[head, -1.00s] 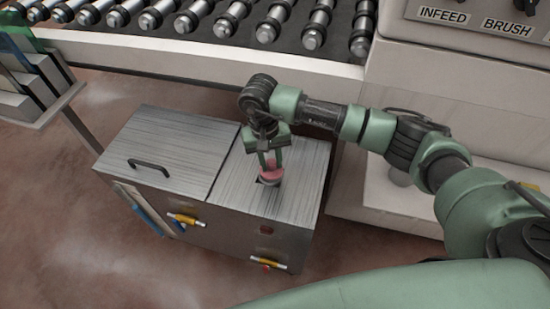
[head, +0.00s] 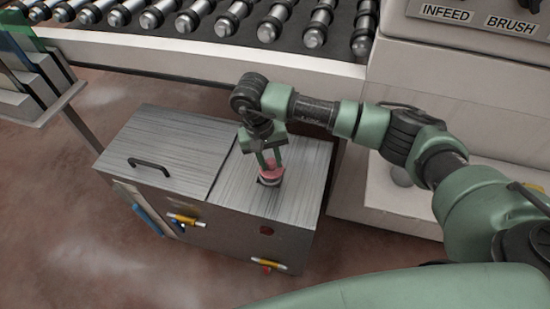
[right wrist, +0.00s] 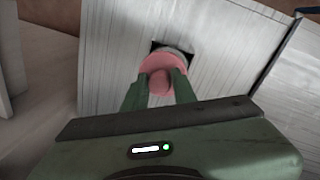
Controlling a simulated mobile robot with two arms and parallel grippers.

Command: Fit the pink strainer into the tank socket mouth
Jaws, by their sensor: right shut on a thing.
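The pink strainer (head: 270,173) is between the fingers of my right gripper (head: 270,164), over the right part of the metal tank's top (head: 305,175). In the right wrist view the strainer (right wrist: 161,66) shows a round pink rim and a knob, with the green fingers (right wrist: 160,84) shut on it. Behind it a dark square opening with a grey ring, the socket mouth (right wrist: 183,50), is partly covered by the strainer. I cannot tell whether the strainer touches the ring or has entered it. My left gripper is not in view.
The tank's left lid (head: 175,145) has a black handle (head: 148,167). Yellow-handled valves (head: 186,220) stick out of its front. A roller conveyor (head: 230,25) runs behind, and a pale machine cabinet (head: 440,75) stands to the right. A rack (head: 35,85) stands at the left.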

